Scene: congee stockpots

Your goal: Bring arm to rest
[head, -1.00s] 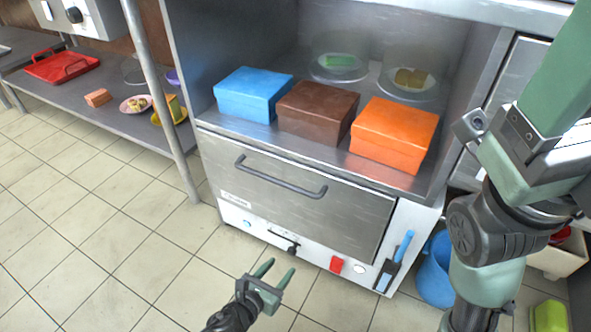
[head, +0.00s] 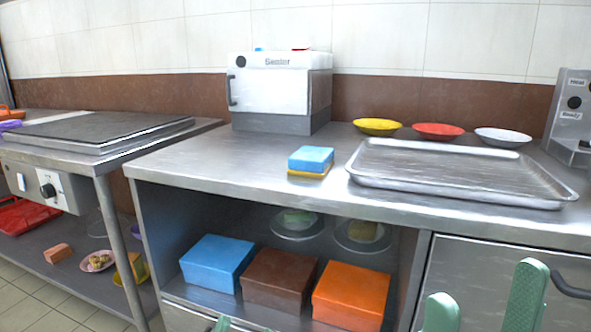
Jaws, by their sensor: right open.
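My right gripper (head: 482,301) shows at the bottom right of the head view. Its two green fingers stand upright and wide apart, with nothing between them. It is in front of the steel cabinet door to the right of the open shelf. Only a small green tip of my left gripper (head: 222,323) shows at the bottom edge, below the blue box (head: 217,263). The rest of it is out of frame, so its jaw state is unclear.
A brown box (head: 280,278) and an orange box (head: 351,296) sit beside the blue one on the shelf. The counter above holds a metal tray (head: 455,172), a small white oven (head: 275,90), a blue and yellow sponge (head: 311,160) and three plates. A door handle (head: 572,288) juts out at right.

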